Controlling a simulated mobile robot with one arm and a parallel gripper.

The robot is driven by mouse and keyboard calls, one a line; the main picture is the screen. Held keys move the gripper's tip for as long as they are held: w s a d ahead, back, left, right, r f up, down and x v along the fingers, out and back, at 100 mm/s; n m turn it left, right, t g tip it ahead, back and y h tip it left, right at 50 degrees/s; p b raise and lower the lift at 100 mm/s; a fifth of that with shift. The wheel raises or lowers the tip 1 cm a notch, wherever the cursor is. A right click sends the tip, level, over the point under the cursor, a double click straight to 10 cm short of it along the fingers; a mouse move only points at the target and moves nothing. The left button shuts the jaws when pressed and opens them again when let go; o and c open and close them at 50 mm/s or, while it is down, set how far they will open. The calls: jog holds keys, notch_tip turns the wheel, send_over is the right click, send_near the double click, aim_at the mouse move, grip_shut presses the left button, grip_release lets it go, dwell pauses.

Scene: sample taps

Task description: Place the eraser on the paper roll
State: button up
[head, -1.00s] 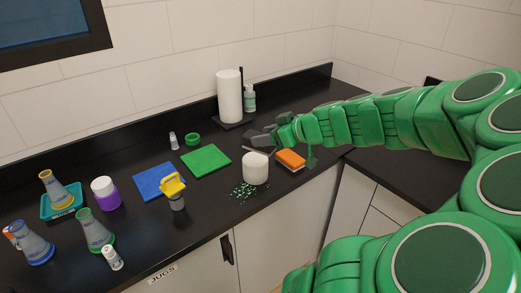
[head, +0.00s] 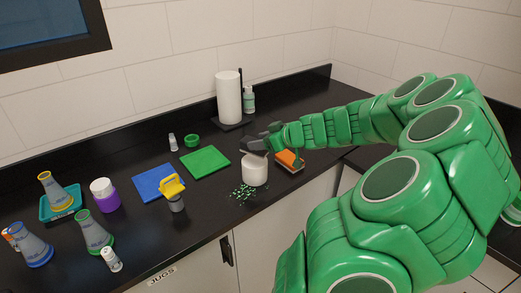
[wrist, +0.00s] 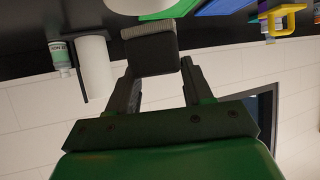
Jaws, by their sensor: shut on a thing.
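My gripper (head: 259,146) is shut on the eraser, a dark block with a grey felt face (wrist: 150,52), which fills the space between the fingers in the wrist view. I cannot tell whether the eraser touches this cylinder. The cylinder also shows at the top of the wrist view (wrist: 140,4). A tall white paper roll (head: 229,97) stands upright on a dark holder at the back, apart from my gripper.
An orange sponge (head: 289,158) lies just right of the short cylinder. Green crumbs (head: 243,193) lie in front. Green (head: 205,162) and blue (head: 153,182) mats, a yellow-topped container (head: 175,195) and several flasks are to the left.

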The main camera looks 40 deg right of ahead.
jog(key=shift+w+d+f, duration=0.15)
jog(key=shift+w+f, duration=0.1)
jog(key=shift+f, duration=1.65)
jog(key=o, duration=1)
jog(key=shift+f, duration=0.1)
jog(key=shift+s+d+r, duration=0.1)
jog(key=shift+s+r, duration=0.1)
jog(key=shift+r, duration=0.1)
jog(key=v, duration=1.1)
jog(key=shift+s+r, duration=0.1)
jog(key=shift+s, duration=0.15)
